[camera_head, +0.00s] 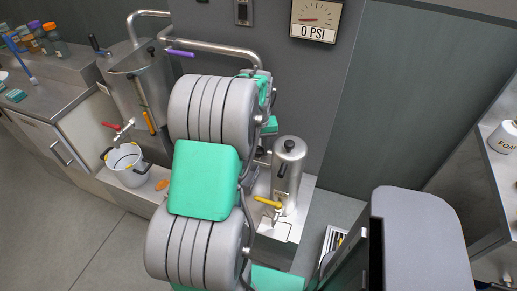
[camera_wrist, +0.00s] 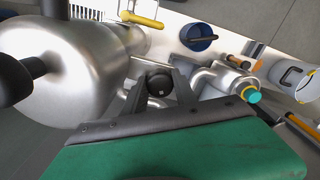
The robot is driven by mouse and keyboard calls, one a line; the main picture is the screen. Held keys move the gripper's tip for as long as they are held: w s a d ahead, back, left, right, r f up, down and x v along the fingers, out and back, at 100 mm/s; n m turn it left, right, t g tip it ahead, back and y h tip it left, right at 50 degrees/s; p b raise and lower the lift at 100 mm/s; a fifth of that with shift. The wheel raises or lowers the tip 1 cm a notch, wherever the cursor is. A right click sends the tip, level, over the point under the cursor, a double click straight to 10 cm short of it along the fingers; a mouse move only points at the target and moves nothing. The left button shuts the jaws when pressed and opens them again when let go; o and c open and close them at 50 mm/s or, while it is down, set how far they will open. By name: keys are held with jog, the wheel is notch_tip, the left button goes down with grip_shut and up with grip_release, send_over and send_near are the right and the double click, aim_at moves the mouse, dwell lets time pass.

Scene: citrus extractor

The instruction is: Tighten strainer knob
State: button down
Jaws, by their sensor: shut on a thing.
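In the wrist view, a round black knob (camera_wrist: 158,82) with a small light centre sits between the two dark fingers of my gripper (camera_wrist: 160,88). The fingers are closed on its sides, and the green hand body fills the bottom of that view. Metal fittings (camera_wrist: 205,82) lie just beyond the fingers. In the head view, my own grey and green arm hides the gripper and the knob. Which way the knob is turned cannot be told.
A steel vessel (camera_head: 288,175) with a black top and yellow-handled valve (camera_head: 268,201) stands right of my arm; its body fills the wrist view's left. A gauge (camera_head: 316,20) reads 0 PSI. A pot (camera_head: 126,165) stands left under a larger steel tank (camera_head: 138,90).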

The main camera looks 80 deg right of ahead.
aim_at(258, 149)
jog(key=m, duration=0.5)
jog(key=shift+d+r+m, duration=0.1)
jog(key=shift+r+m, duration=0.1)
jog(key=shift+m, duration=0.1)
dwell(0.5)
jog(key=c, duration=1.4)
grip_release()
jog(key=o, duration=0.4)
jog(key=shift+f, duration=0.1)
notch_tip(258, 149, up, 8)
jog(key=shift+f, duration=0.1)
